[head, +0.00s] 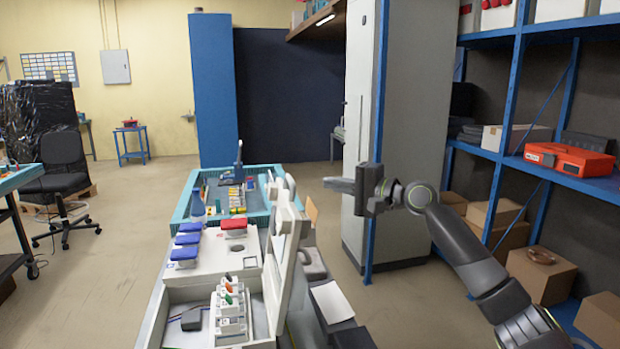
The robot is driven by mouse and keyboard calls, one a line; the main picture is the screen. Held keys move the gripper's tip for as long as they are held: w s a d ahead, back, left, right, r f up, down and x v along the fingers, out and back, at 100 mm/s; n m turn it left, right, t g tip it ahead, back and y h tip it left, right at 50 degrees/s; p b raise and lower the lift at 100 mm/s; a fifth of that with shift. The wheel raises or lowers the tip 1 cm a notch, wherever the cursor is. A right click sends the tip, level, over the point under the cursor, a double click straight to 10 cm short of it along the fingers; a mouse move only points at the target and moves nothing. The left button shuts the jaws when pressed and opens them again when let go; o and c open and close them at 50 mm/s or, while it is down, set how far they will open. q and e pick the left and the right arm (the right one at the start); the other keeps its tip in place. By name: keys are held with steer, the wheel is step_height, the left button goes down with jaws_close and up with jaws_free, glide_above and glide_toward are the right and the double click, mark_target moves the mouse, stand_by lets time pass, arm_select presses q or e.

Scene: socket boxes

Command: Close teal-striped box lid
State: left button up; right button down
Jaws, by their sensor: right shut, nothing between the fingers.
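A light grey box (178,304) stands open at the near end of the bench. Its lid (298,262) stands raised along the right side, and I cannot make out a teal stripe on it. Inside are a row of switches with coloured tops (230,308) and a small dark block (191,320). A second raised lid shows partly behind the first. My right gripper (340,185) is shut and empty, pointing left in the air to the right of the lids, apart from them. My left gripper is out of view.
A panel with blue and red sockets (213,252) lies behind the open box. A tall grey cabinet (412,120) and blue shelving (507,110) stand at right.

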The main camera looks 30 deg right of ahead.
steer(key=w+a+p, duration=0.1)
steer(key=w+a, duration=0.1)
steer(key=a, duration=0.1)
steer(key=a+p, duration=0.1)
steer(key=a, duration=0.1)
steer(key=shift+w+f+p, duration=0.1)
steer(key=shift+w+p, duration=0.2)
steer(key=shift+w, duration=0.1)
